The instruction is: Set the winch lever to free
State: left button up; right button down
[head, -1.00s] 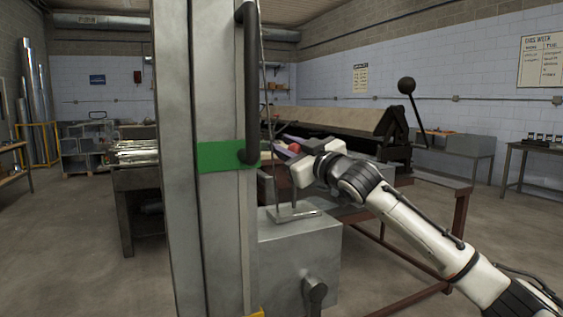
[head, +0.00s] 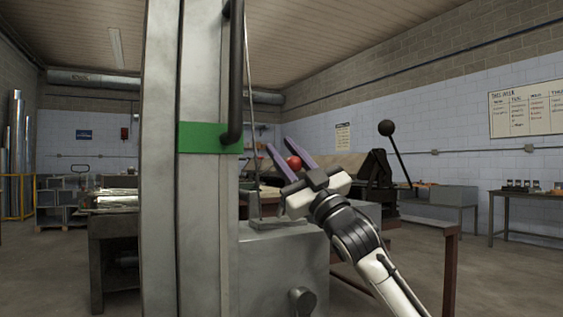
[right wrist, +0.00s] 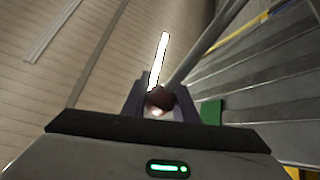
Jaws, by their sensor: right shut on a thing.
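A red ball knob (head: 293,163) sits between the purple fingers of my right gripper (head: 290,157), above the grey winch box (head: 285,262). The fingers point up and away, shut on the knob. In the right wrist view the knob (right wrist: 160,100) looks dark red and lies between the finger ends of the right gripper (right wrist: 160,103). The lever's shaft below the knob is mostly hidden behind the gripper, and I cannot tell its setting. My left gripper is not in view.
A tall grey mast (head: 205,235) with a green band (head: 210,138) and a dark upright handle (head: 233,75) stands close to the left of the gripper. A bending machine with a black ball-ended arm (head: 387,129) stands behind to the right. Open floor lies at right.

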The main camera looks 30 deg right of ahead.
jog(key=shift+a+f, duration=0.1)
jog(key=c, duration=1.8)
grip_release()
jog(key=o, duration=0.4)
jog(key=shift+s, duration=0.1)
jog(key=shift+c, duration=0.2)
jog(key=shift+o, duration=0.2)
